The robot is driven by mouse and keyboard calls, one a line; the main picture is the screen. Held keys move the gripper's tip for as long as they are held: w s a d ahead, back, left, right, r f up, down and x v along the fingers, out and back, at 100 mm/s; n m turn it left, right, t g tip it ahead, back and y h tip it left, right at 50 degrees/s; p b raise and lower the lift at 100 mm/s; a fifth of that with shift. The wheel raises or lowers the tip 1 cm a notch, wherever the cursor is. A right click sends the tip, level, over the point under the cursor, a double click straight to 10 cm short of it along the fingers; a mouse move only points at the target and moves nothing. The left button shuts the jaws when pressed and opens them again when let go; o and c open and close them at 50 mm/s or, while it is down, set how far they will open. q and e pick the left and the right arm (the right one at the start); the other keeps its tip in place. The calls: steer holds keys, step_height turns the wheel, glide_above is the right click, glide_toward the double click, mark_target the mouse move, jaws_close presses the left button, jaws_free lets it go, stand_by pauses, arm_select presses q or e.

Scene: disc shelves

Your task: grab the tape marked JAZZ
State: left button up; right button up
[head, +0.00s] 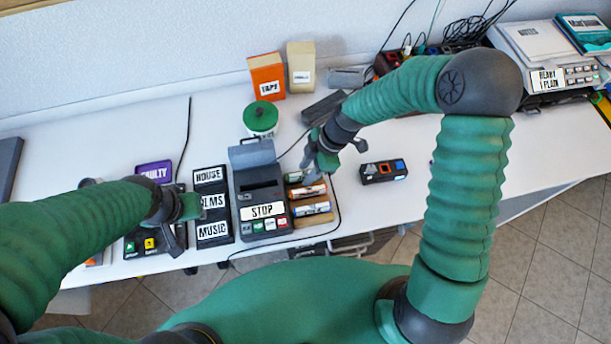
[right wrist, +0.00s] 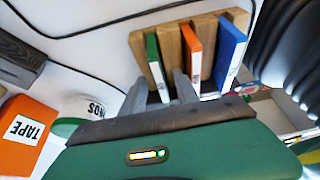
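A wooden rack (head: 313,220) stands right of the tape player (head: 262,195) and holds a green tape (right wrist: 155,62), an orange tape (right wrist: 192,55) and a blue tape (right wrist: 229,50). In the head view the orange tape (head: 307,190) and blue tape (head: 310,208) show white labels too small to read, so I cannot tell which says JAZZ. My right gripper (right wrist: 160,92) is open, its fingers on either side of the green tape's near end; contact is unclear. It also shows over the rack's far end (head: 326,160). My left gripper (head: 178,232) hangs near the purple-topped device; its fingers are unclear.
Label blocks reading HOUSE, FILMS and MUSIC (head: 211,203) stand left of the player. A green-lidded pot (head: 260,120), an orange box (head: 267,76) and a cream box (head: 301,66) stand behind. A small dark device (head: 383,171) lies right of the rack. A cable loops around the rack.

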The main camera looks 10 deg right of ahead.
steer(key=shift+a, duration=0.1)
steer(key=shift+c, duration=0.7)
steer(key=shift+f, duration=0.1)
jaws_close()
